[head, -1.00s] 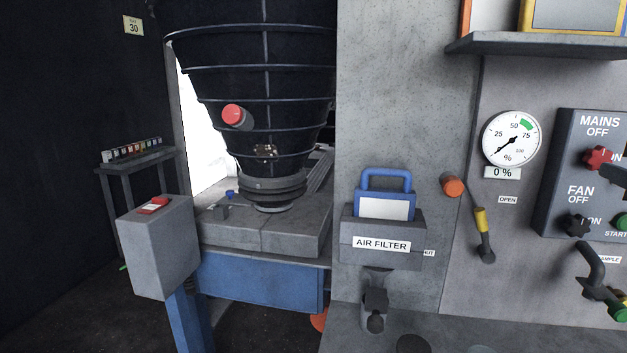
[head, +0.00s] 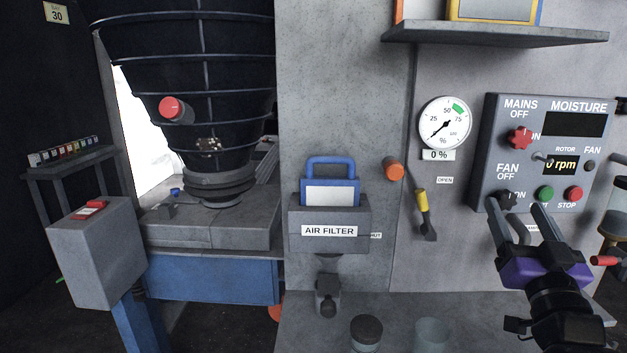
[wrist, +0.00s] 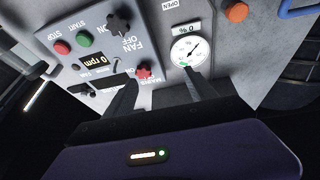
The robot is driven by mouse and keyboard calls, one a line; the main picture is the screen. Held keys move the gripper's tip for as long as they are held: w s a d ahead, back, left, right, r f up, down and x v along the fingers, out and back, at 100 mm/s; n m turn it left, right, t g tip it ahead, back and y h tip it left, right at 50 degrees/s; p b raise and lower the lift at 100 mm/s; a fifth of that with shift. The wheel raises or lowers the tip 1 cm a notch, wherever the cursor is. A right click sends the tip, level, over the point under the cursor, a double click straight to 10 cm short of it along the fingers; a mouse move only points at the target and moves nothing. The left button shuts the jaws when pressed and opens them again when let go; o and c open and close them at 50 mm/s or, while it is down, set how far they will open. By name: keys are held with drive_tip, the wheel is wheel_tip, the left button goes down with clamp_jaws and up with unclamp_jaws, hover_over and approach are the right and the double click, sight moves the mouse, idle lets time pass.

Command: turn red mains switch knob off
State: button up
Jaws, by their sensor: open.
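The red mains knob (head: 519,139) is a star-shaped knob on the grey control panel (head: 487,150), under the MAINS OFF label and left of ON. I cannot tell which way it points. My gripper (head: 515,211) is open and empty, in front of the panel's lower edge, below the red knob and apart from it. In the wrist view, which is upside down, the red knob (wrist: 144,72) shows between my two fingers (wrist: 160,92), nearer the left one and beyond them.
The black fan knob (head: 507,200), green start button (head: 545,194) and red stop button (head: 574,194) sit close by. The rotor display (head: 561,166) reads 0 rpm. A gauge (head: 445,124), yellow-handled lever (head: 422,203) and air filter box (head: 329,223) are left. A shelf (head: 495,35) juts out above.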

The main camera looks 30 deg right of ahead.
drive_tip(key=s+a+f+n+t+y, duration=0.1)
drive_tip(key=s+a+f+n+y, duration=0.15)
drive_tip(key=a+f, duration=0.65)
drive_tip(key=s+a+f+n+t+y, duration=0.1)
drive_tip(key=s+a+f+n+y, duration=0.2)
drive_tip(key=a+f, duration=0.65)
drive_tip(key=s+a+f+n+g+y, duration=0.1)
drive_tip(key=s+a+f+g+y, duration=0.1)
drive_tip(key=s+a+f+y, duration=0.2)
drive_tip(key=s+a+f+n+g+y, duration=0.2)
drive_tip(key=s+a+f+y, duration=0.2)
drive_tip(key=s+a, duration=0.7)
wheel_tip(320, 180, down, 2)
drive_tip(key=shift+s+a+f+g, duration=0.15)
drive_tip(key=shift+s+g, duration=0.25)
drive_tip(key=shift+s, duration=0.75)
